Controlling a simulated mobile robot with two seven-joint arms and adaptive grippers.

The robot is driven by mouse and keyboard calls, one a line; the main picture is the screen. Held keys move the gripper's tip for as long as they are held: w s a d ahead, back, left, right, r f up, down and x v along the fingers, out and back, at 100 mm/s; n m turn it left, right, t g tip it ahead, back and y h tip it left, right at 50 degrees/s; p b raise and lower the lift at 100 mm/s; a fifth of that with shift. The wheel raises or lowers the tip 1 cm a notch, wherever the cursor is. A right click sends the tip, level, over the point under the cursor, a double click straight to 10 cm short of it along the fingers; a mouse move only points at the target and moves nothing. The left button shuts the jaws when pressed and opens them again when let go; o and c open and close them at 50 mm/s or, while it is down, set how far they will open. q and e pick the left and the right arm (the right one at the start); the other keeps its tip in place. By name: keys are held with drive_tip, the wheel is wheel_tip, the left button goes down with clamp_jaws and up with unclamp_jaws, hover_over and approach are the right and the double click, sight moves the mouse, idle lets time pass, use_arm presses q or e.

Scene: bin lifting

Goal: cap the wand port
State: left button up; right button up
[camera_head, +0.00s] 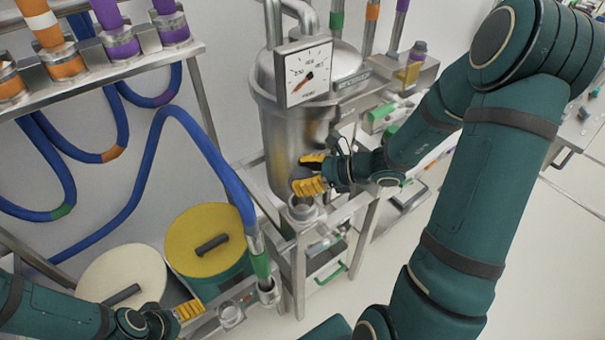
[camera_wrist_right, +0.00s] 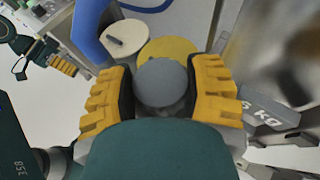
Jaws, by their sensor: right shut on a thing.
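A round grey cap (camera_wrist_right: 162,82) sits between the two yellow finger pads of my right gripper (camera_wrist_right: 162,95) in the right wrist view; the gripper is shut on it. In the head view my right gripper (camera_head: 310,176) is just above a metal port (camera_head: 304,211) in front of the steel vessel. The fingers hide most of the cap there, and I cannot tell whether the cap touches the port. My left gripper (camera_head: 188,311) is at the lower left, near the bins; its fingers are partly seen, so its opening is unclear.
A steel vessel (camera_head: 290,140) with a dial gauge (camera_head: 305,72) stands behind the port. A yellow-lidded bin (camera_head: 205,233) and a cream-lidded bin (camera_head: 125,270) stand at left. A blue hose (camera_head: 222,165) ends in a green section (camera_head: 260,262) in a metal holder. Open floor lies right.

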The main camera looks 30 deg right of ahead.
drive_tip(key=shift+f+b, duration=1)
drive_tip(key=shift+f, duration=0.2)
drive_tip(key=shift+f+b, duration=1)
drive_tip(key=shift+f, duration=0.1)
drive_tip(key=shift+f+b, duration=1)
drive_tip(key=shift+f, duration=0.1)
idle(0.3)
drive_tip(key=o, duration=1.3)
drive_tip(key=shift+o, duration=0.2)
drive_tip(key=shift+s+r, duration=0.1)
drive_tip(key=v, duration=1.2)
